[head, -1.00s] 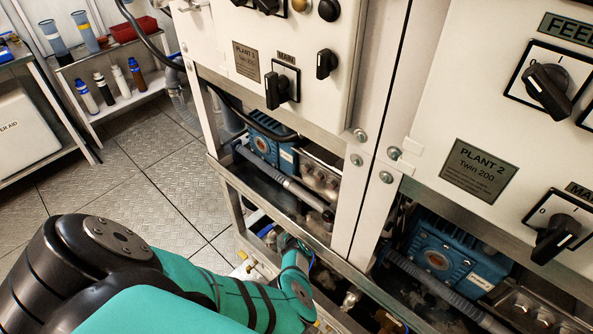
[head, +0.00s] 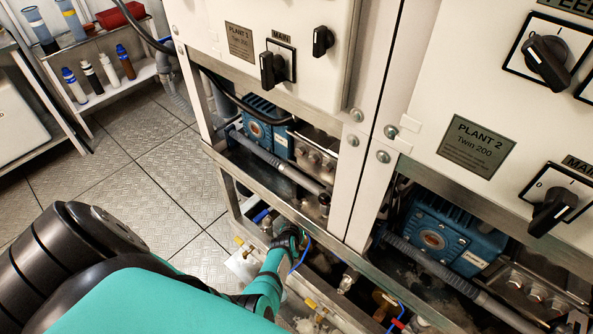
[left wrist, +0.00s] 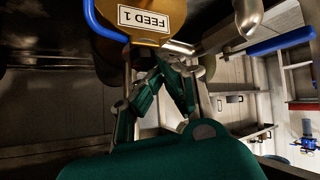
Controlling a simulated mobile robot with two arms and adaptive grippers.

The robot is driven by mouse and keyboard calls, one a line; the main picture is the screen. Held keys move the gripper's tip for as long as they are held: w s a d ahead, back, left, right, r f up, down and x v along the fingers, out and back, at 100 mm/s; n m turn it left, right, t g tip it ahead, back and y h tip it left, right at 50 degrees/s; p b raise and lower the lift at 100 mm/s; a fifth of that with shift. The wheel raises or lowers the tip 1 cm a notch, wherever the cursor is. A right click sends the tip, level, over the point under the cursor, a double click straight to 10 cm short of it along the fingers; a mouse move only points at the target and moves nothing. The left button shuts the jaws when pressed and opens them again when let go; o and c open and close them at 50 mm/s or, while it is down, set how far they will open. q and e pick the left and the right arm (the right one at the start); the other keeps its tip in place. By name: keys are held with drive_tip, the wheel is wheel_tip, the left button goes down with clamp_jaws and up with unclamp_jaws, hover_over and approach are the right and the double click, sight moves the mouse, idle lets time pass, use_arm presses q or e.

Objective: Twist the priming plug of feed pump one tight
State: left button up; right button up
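In the left wrist view the brass feed pump one (left wrist: 150,20) carries a white label reading FEED 1 and sits just beyond my left gripper (left wrist: 161,70). The two green fingers lean together, with their tips close to each other just under the pump. In the head view my left arm comes in from the lower left and reaches down into the low bay under plant 1, where the left gripper (head: 287,240) is small and partly hidden. My right gripper is not in view.
The steel frame rail (head: 300,222) crosses above the low bay. Blue pump blocks (head: 265,130) sit in the plant 1 and plant 2 openings. Floor on the left is clear.

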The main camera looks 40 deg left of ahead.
use_arm(q)
drive_tip(key=o, duration=0.4)
drive_tip(key=shift+h, duration=0.3)
drive_tip(key=d+f, duration=0.1)
drive_tip(key=s+d+f, duration=0.1)
drive_tip(key=d, duration=0.1)
drive_tip(key=shift+s+d, duration=0.15)
drive_tip(key=shift+o, duration=0.3)
drive_tip(key=shift+w+r, duration=0.1)
drive_tip(key=shift+w, duration=0.1)
drive_tip(key=shift+a+r, duration=0.1)
drive_tip(key=shift+a, duration=0.35)
drive_tip(key=shift+r, duration=0.15)
